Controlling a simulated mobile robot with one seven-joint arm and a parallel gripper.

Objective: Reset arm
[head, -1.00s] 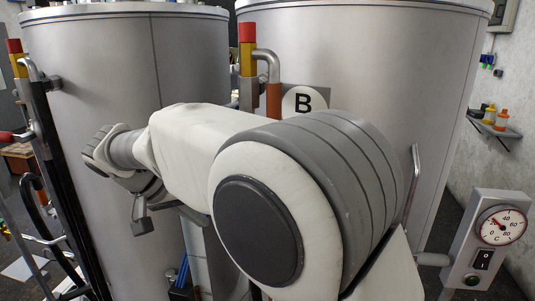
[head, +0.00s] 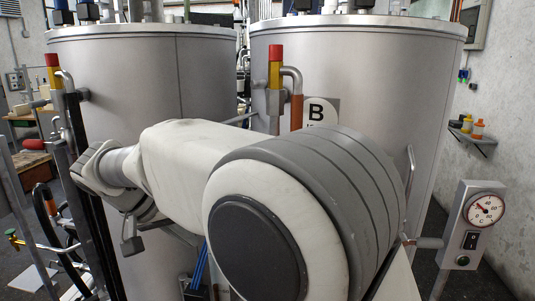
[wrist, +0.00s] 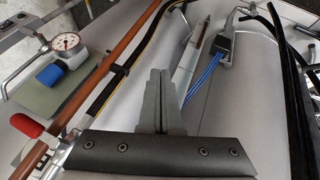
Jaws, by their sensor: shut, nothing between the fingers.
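My gripper (wrist: 160,74) shows in the wrist view with its two grey fingers pressed together and nothing between them. In the head view, my white and grey arm fills the middle and reaches left. Its wrist end hangs low in front of the left tank, and the fingers are hard to make out there. Two large grey cylindrical tanks stand behind my arm, the left tank (head: 150,85) and the right tank (head: 365,85).
A gauge box (head: 470,230) with a round dial and a switch stands at the right. A small wall shelf (head: 477,140) holds bottles. Dark upright pipes and a hose (head: 45,210) stand at the left. In the wrist view, a copper pipe (wrist: 108,75) and blue cables (wrist: 205,75) lie near the fingers.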

